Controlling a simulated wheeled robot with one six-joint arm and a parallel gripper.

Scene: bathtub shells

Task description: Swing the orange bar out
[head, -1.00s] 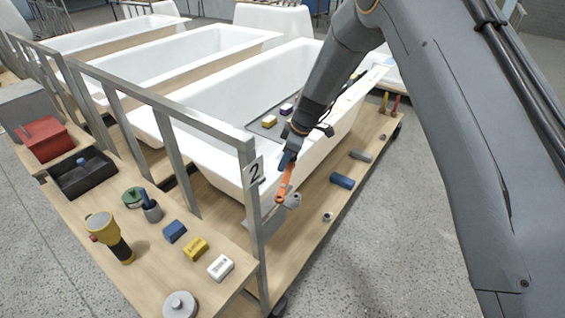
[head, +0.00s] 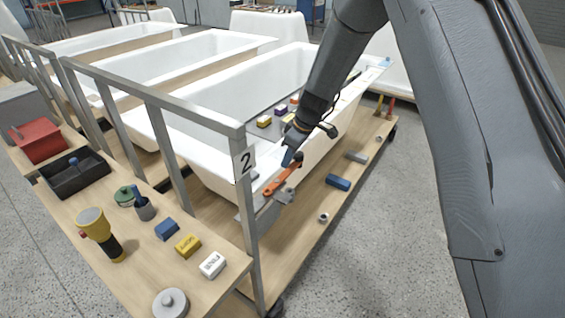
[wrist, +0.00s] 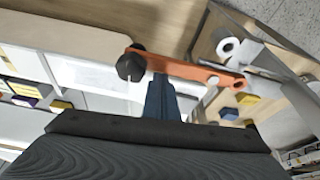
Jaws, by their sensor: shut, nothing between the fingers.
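The orange bar (head: 282,180) sits at the near corner of the white tub (head: 215,165), beside the post marked 2. It slants from a lower-left end at a grey metal bracket (head: 272,212) up to the right. In the wrist view the bar (wrist: 190,69) carries a dark knob (wrist: 131,64) at its left end, and its right end meets the bracket. My gripper (head: 289,158) is shut and empty at the bar's upper end. In the wrist view its blue fingertips (wrist: 160,84) lie against the bar's side near the knob; contact looks likely.
A grey rail frame (head: 160,95) stands left of the tub. A side shelf holds a yellow flashlight (head: 100,233), coloured blocks and a black tray (head: 74,175). A blue block (head: 338,182) lies on the wooden platform. Open floor lies to the right.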

